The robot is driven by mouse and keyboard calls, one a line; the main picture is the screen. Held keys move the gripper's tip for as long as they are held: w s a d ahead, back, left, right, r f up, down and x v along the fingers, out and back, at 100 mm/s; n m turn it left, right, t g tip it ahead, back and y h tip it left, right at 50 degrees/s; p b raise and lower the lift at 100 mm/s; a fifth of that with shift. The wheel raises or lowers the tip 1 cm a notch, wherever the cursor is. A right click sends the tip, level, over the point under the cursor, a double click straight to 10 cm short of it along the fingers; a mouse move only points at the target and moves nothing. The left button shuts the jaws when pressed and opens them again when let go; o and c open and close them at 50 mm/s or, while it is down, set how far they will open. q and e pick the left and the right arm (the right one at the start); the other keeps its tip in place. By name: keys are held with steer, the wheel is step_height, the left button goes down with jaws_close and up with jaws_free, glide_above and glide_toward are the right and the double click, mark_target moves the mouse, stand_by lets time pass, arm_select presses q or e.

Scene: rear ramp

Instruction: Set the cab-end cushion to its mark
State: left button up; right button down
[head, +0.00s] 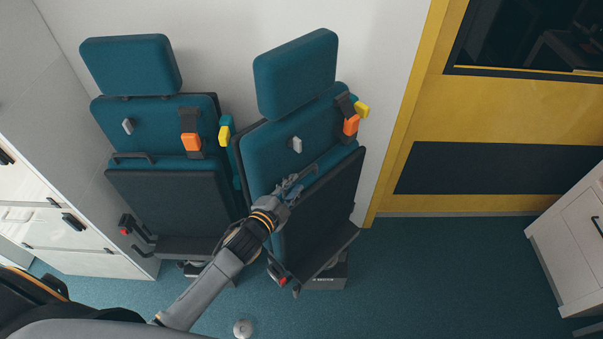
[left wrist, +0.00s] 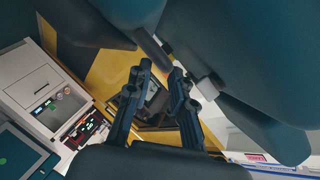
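Two teal folding seats stand side by side in the head view. The right seat's dark cushion panel (head: 318,214) stands steeply against its teal backrest, with a dark bar handle (head: 309,173) at its upper edge. The left seat's cushion panel (head: 168,200) is also folded up. No label shows which is cab-end. My left gripper (head: 289,187) is at the right seat's handle. In the left wrist view its fingers (left wrist: 161,70) are apart, with a dark bar (left wrist: 152,48) close to the tips; I see no firm grip. My right gripper is not in view.
Orange buckles (head: 351,125) and yellow tabs hang beside the seats. White cabinets (head: 75,240) stand at the left and a white drawer unit (head: 578,245) at the right. A small white round object (head: 243,328) is on the floor. The blue floor right of the seats is clear.

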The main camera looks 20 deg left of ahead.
mark_target(298, 180)
arm_select(q)
steer(key=shift+x, duration=2.65)
steer(key=shift+c, duration=0.2)
jaws_close()
